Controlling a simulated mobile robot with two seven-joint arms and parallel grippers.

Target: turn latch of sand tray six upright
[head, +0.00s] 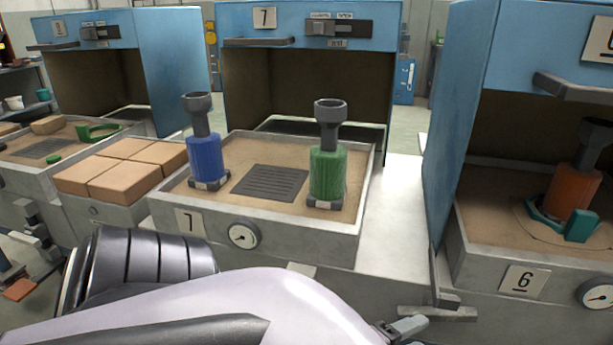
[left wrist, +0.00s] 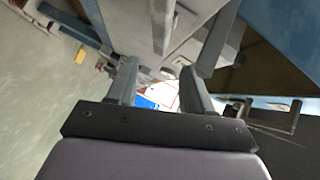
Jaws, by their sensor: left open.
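Sand tray six is the right-hand grey tray (head: 480,250), with a "6" plate (head: 524,281) on its front. At its left front corner, a grey bar (head: 437,312) lies nearly level below a dark upright piece (head: 437,265); I cannot tell surely which part is the latch. My left arm crosses the bottom of the head view, with part of its gripper (head: 406,328) just below and left of that bar. In the left wrist view my left gripper (left wrist: 158,92) is open, nothing clearly between its fingers. A grey bar (left wrist: 161,24) shows ahead. My right gripper is not in view.
Tray six holds an orange cylinder (head: 572,192) and a teal clamp (head: 575,224) under a blue hood (head: 540,60). Tray seven (head: 300,240) stands left, with blue (head: 205,158) and green (head: 327,172) cylinders. Pale clear surface (head: 402,200) lies between.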

